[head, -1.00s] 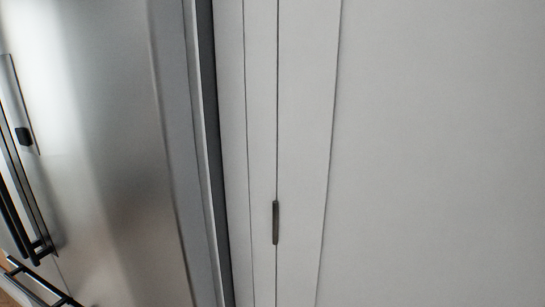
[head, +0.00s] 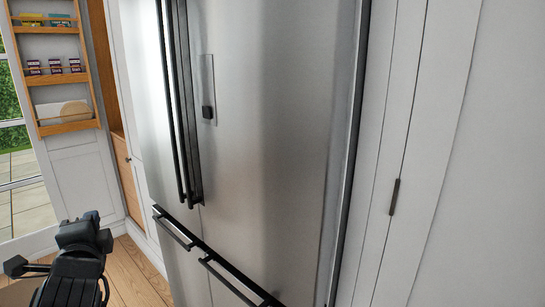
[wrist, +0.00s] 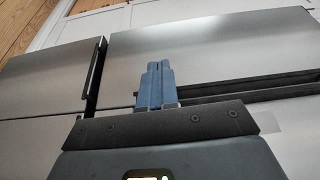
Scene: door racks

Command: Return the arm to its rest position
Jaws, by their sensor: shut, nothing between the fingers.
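My gripper (wrist: 154,68) shows in the wrist view, with its two blue fingers side by side, shut and empty. Steel fridge surfaces and dark handles lie beyond the fingertips in that view; I cannot tell the exact gap. In the head view, a dark part of my arm (head: 78,262) stands at the lower left, in front of the wooden floor. The fingers cannot be made out in the head view.
A steel fridge (head: 265,130) with long black handles fills the middle of the head view. White panels (head: 490,170) with a small dark handle (head: 394,197) stand at right. A wooden door rack (head: 62,128) with several packages is at upper left, beside a window (head: 20,190).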

